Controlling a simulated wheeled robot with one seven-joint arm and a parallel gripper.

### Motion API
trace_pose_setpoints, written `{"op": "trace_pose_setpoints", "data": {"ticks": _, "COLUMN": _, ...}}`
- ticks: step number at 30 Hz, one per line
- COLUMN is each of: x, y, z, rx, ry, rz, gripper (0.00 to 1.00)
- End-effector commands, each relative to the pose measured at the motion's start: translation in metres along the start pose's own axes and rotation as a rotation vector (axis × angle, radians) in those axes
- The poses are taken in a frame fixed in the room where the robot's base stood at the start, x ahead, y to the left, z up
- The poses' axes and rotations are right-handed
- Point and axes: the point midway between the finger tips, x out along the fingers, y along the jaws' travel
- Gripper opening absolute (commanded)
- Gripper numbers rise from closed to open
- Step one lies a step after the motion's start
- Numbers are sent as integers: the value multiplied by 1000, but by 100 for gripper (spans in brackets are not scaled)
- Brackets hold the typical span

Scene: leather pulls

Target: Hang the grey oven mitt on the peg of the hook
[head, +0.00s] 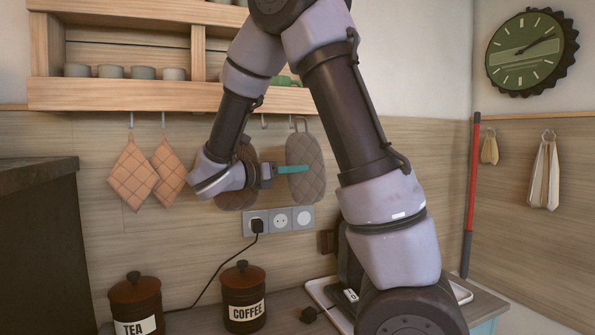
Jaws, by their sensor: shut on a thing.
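The grey oven mitt (306,189) is quilted and hangs upright below the right part of the wall shelf, with its loop (300,123) at the top. My gripper (304,169) reaches in from the left with its teal fingers across the middle of the mitt and is shut on it. A small metal hook (291,121) shows under the shelf beside the loop. I cannot tell whether the loop is around its peg or only in front of it. A second, brownish mitt (238,195) is mostly hidden behind my arm.
The wooden shelf (150,96) holds several cups. Two orange potholders (132,174) hang at left, and another hook (264,121) shows left of the mitt. Sockets (280,220) with a plug sit below. Tea (136,302) and coffee (243,300) jars stand on the counter.

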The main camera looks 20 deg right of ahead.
Motion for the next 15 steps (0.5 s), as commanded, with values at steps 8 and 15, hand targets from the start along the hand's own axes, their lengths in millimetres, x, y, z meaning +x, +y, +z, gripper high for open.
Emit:
{"op": "trace_pose_setpoints", "data": {"ticks": 8, "x": 4, "y": 16, "z": 2, "rx": 0, "ry": -1, "rz": 0, "gripper": 0}}
{"op": "trace_pose_setpoints", "data": {"ticks": 15, "x": 8, "y": 31, "z": 3, "rx": 0, "ry": -1, "rz": 1, "gripper": 0}}
